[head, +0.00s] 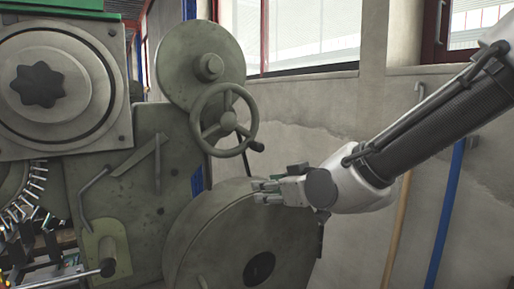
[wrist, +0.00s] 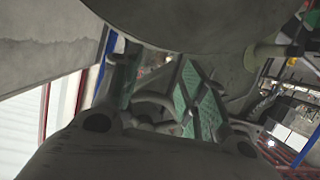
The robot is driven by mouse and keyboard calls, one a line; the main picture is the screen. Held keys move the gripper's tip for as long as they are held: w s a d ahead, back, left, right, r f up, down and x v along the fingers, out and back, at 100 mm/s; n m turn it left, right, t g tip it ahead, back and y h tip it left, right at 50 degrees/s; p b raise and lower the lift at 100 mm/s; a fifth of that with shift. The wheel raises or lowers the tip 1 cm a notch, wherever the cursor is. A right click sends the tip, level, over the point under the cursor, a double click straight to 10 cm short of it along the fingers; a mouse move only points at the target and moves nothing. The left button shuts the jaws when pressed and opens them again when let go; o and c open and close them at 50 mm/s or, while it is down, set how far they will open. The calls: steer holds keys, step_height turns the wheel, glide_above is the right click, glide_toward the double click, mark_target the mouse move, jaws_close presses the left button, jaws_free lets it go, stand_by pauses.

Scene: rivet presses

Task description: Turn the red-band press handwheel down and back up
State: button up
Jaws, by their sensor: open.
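The grey spoked handwheel (head: 223,120) is on the press (head: 140,180) in the head view, with a dark handle knob (head: 257,146) at its lower right. I see no red band on this press. My gripper (head: 261,192) is open and empty, below and slightly right of the wheel, its fingers pointing left. In the head view it overlaps the top of the large round casing (head: 225,235); whether it touches it I cannot tell.
A round grey cover (head: 203,55) is behind the wheel. A lever (head: 105,268) and a rack of metal pins (head: 25,200) are at lower left. A pale wall with a window (head: 310,35) is behind. Blue (head: 448,205) and tan (head: 397,230) poles stand right.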

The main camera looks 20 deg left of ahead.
mark_target(262, 148)
steer(key=r+t, duration=0.1)
steer(key=r, duration=0.1)
steer(key=w+r+t+y, duration=0.1)
steer(key=r, duration=0.2)
steer(key=w+r+t+y, duration=0.1)
steer(key=r, duration=0.1)
steer(key=shift+w+r, duration=0.15)
steer(key=shift+r, duration=0.25)
steer(key=shift+w+a+r, duration=0.1)
steer(key=shift+w+a, duration=0.1)
steer(key=shift+a, duration=0.05)
steer(key=x, duration=0.7)
steer(key=shift+r, duration=0.1)
jaws_close()
